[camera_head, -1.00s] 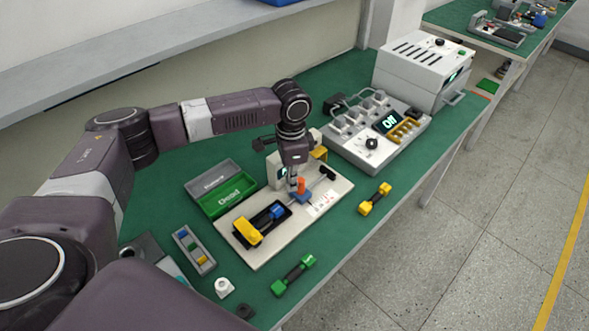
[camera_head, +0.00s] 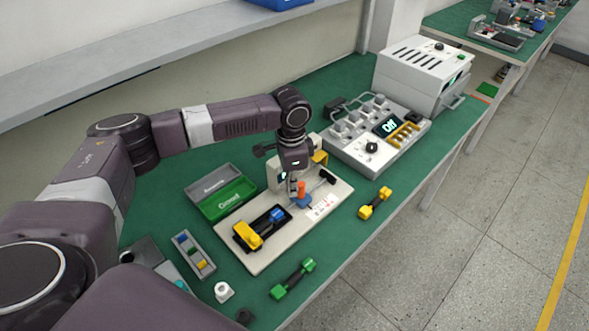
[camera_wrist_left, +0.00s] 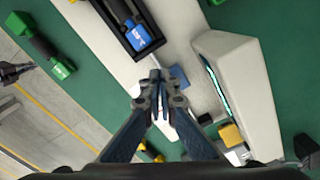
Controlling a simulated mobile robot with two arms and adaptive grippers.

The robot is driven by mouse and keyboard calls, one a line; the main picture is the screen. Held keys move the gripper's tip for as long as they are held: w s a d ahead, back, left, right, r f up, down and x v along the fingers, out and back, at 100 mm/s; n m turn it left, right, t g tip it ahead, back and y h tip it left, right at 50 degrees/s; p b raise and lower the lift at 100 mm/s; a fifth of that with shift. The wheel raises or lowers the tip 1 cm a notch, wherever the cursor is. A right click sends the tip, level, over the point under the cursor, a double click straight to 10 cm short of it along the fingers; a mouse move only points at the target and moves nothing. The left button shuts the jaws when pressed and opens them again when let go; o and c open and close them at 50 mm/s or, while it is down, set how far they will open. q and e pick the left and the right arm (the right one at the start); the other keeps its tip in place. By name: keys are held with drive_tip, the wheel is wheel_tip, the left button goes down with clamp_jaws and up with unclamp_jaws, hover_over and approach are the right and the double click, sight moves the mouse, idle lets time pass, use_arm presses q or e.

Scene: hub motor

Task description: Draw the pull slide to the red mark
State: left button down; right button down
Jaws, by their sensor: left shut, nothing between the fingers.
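The off-white fixture plate (camera_head: 262,256) lies on the green bench. An orange upright piece (camera_head: 301,188) with a blue block (camera_head: 303,201) at its foot stands on the plate, probably the pull slide. A white label with small red marks (camera_head: 322,204) lies just right of it. My left gripper (camera_head: 294,192) points down at the orange piece, shut and empty. In the left wrist view its fingertips (camera_wrist_left: 155,77) meet beside the blue block (camera_wrist_left: 178,77); the orange piece cannot be made out there. A dark shape at that view's left edge looks like my right gripper (camera_wrist_left: 14,72); its jaws are unclear.
A black tray on the plate holds a yellow-and-blue part (camera_head: 248,236). A black-knobbed lever (camera_head: 327,177) and a grey housing (camera_head: 274,176) stand close to the gripper. Yellow (camera_head: 375,203) and green (camera_head: 293,279) dumbbell-shaped parts lie near the bench's front edge. A control box (camera_head: 378,140) stands behind.

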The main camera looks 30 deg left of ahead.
sight(303, 186)
use_arm(q)
drive_tip(key=shift+f, duration=0.2)
idle(0.4)
drive_tip(key=shift+f, duration=1.3)
drive_tip(key=shift+w+d, duration=0.15)
drive_tip(key=shift+w, duration=0.4)
drive_tip(key=shift+w+d, duration=0.3)
drive_tip(key=shift+w, duration=0.35)
drive_tip(key=shift+w+d+r+b, duration=0.1)
drive_tip(key=shift+w+d+b, duration=0.15)
drive_tip(key=shift+w, duration=0.3)
drive_tip(key=shift+w+d+f+b, duration=0.1)
drive_tip(key=shift+w+b, duration=0.1)
drive_tip(key=shift+w, duration=0.3)
drive_tip(key=shift+w+d+r+b, duration=0.1)
drive_tip(key=shift+w+d+b, duration=0.15)
drive_tip(key=shift+w, duration=0.3)
drive_tip(key=shift+s+a+p, duration=0.15)
drive_tip(key=shift+s+p, duration=0.2)
drive_tip(key=shift+p, duration=0.3)
drive_tip(key=shift+s+a+p, duration=0.25)
drive_tip(key=shift+s+p, duration=0.2)
drive_tip(key=shift+p, duration=0.1)
